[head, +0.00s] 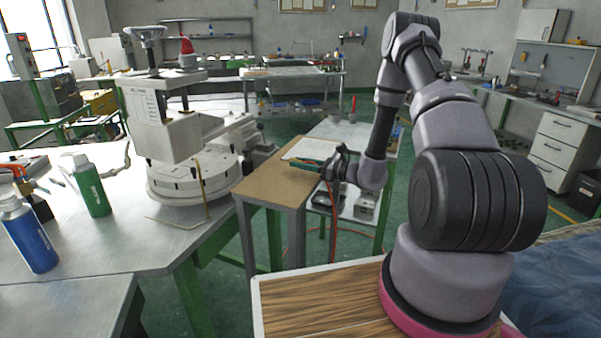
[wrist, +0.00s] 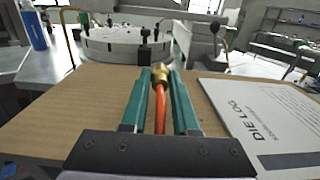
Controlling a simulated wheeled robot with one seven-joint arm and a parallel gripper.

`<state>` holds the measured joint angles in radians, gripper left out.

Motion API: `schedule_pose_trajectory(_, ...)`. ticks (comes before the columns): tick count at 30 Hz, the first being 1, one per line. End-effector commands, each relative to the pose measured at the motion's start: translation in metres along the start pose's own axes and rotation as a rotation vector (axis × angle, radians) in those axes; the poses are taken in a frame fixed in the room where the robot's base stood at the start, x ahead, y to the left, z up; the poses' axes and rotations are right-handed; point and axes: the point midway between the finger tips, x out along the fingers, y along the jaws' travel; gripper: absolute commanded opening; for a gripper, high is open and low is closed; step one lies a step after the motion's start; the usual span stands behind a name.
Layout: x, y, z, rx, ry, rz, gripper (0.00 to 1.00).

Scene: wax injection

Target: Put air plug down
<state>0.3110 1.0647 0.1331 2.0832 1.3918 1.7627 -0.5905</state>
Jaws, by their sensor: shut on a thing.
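The air plug (wrist: 160,75) is a brass fitting on an orange hose (wrist: 160,108). In the wrist view it sits between the green fingers of my gripper (wrist: 158,82), which is shut on it. In the head view my gripper (head: 308,163) is over the right part of the small brown-topped table (head: 265,188). The plug is too small to make out there. The orange hose hangs down beside the table (head: 333,220). Whether the plug touches the tabletop, I cannot tell.
A paper headed "DIE LOG" (wrist: 265,120) lies right of the gripper. The wax machine with a round white base (head: 190,180) stands on the left bench. A green bottle (head: 92,187) and a blue bottle (head: 28,235) stand there too. The brown tabletop's left part is clear.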

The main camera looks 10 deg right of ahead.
Motion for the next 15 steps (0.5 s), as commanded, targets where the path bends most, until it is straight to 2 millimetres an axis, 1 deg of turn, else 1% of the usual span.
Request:
schedule_pose_trajectory(3, 0.0, 0.001, -0.02, 0.004, 0.001, 0.0, 0.0)
schedule_pose_trajectory(6, 0.0, 0.001, -0.032, 0.002, 0.0, 0.0, 0.0)
schedule_pose_trajectory(15, 0.0, 0.0, -0.034, 0.0, 0.0, -0.001, 0.0)
